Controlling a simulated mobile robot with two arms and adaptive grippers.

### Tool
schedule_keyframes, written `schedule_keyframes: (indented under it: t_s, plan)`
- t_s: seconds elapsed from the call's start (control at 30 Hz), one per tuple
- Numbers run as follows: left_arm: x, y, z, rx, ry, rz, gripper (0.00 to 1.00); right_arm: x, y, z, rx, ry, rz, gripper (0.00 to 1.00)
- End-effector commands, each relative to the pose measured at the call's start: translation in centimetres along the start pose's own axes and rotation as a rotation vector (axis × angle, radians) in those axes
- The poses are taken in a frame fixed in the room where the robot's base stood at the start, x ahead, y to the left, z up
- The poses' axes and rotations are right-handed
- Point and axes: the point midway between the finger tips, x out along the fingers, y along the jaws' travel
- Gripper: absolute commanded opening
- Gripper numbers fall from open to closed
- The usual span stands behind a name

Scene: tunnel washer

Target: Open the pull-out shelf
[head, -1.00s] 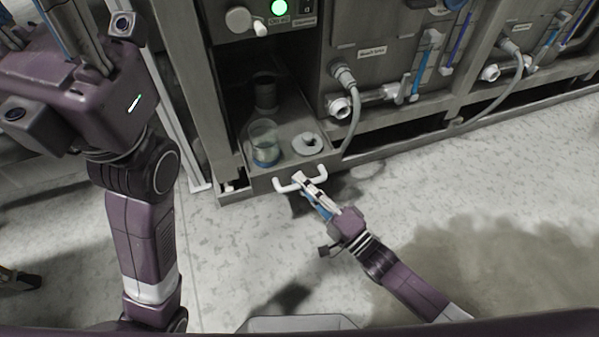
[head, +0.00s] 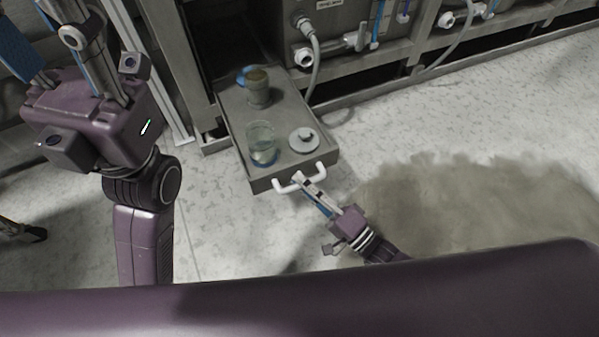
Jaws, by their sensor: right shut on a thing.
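The pull-out shelf (head: 282,172) is a grey metal tray that stands well out from the machine's frame, at the centre of the head view. A white bar handle (head: 287,185) is fixed to its front face. My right gripper (head: 302,183) is shut on the middle of this handle, coming from the lower right. My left gripper (head: 85,30) is at the upper left, cut off by the picture's edge and away from the shelf. Its fingertips are hardly visible, so its jaw state is unclear.
On the shelf stand a clear beaker (head: 262,145), a white lidded item (head: 304,139) and a brownish jar (head: 257,88) with something blue beside it. A hose (head: 316,62) hangs close to its right. Open floor with a dark wet patch (head: 470,205) lies at right.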

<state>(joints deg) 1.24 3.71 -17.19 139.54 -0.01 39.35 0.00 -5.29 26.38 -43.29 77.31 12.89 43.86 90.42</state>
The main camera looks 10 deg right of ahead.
Motion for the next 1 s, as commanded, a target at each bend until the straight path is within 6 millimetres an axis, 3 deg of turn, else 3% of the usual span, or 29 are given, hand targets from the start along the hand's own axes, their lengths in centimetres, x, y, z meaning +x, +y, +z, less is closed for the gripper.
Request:
schedule_keyframes:
  t_s: [0.43,0.47,0.53,1.0]
  plan:
    - [-0.1,0.0,0.1,-0.001,-0.004,-0.001,0.4,-0.4,0.1,0.0,0.0,0.002,0.003,0.0]
    - [-0.1,0.0,0.1,-0.001,-0.004,-0.001,0.4,-0.4,0.1,0.0,0.0,0.002,0.003,0.11]
    - [-0.1,0.0,0.1,-0.001,-0.004,-0.001,0.4,-0.4,0.1,0.0,0.0,0.001,0.003,0.19]
    - [-0.1,-0.1,0.0,0.0,-0.002,-0.002,0.4,-0.2,-1.0,0.0,0.0,0.001,0.0,0.19]
